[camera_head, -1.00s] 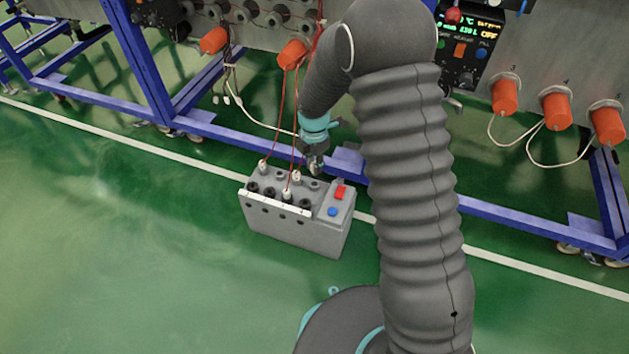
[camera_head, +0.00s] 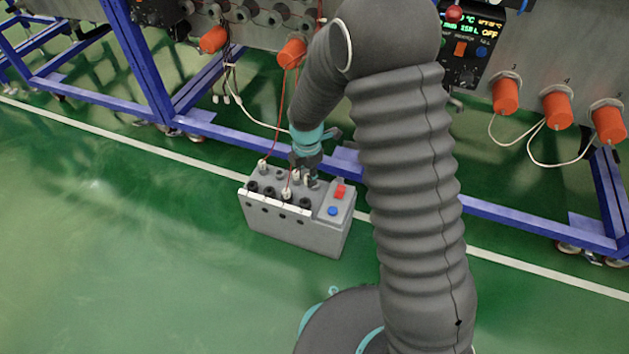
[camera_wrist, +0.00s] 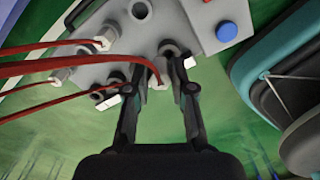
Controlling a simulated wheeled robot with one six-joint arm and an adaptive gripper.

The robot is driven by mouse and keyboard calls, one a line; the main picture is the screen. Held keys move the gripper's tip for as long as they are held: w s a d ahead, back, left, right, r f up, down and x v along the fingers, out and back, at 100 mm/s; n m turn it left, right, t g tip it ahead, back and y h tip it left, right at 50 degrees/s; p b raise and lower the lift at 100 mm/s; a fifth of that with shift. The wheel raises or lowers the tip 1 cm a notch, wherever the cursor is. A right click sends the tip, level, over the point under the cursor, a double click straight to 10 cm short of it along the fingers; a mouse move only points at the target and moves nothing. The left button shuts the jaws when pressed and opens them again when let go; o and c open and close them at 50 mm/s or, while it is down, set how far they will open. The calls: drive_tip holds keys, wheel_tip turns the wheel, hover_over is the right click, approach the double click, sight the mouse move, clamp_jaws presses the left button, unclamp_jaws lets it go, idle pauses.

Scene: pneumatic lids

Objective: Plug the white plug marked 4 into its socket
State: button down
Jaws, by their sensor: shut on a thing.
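The grey box (camera_head: 300,235) stands on the floor. Its top has several dark sockets, a red button (camera_head: 340,191) and a blue button (camera_head: 332,211). White plugs on red hoses stand at its back left (camera_head: 263,166) and front (camera_head: 287,194). My gripper (camera_head: 308,170) is low over the box's back right part. In the wrist view, a white plug (camera_wrist: 158,82) with a red hose is between my gripper's fingers (camera_wrist: 158,75), and the gripper is shut on it. Its number is not readable, and I cannot tell whether it sits in a socket.
Behind the box runs a blue frame (camera_head: 235,140) under a metal panel with orange caps (camera_head: 557,110) and looping white cables. Red hoses (camera_head: 281,110) hang down to the box. The green floor in front and left is clear.

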drive_tip(key=shift+s+a, duration=0.25)
drive_tip(key=shift+s, duration=0.35)
drive_tip(key=shift+s+a, duration=0.2)
drive_tip(key=shift+s, duration=0.4)
drive_tip(key=shift+f, duration=0.15)
drive_tip(key=shift+f+b, duration=1.25)
drive_tip(key=shift+f, duration=0.3)
drive_tip(key=shift+f+b, duration=1)
drive_tip(key=shift+f, duration=0.4)
idle(0.4)
drive_tip(key=c, duration=0.9)
unclamp_jaws()
wheel_tip(320, 180, up, 7)
drive_tip(key=p, duration=0.4)
drive_tip(key=shift+p, duration=0.35)
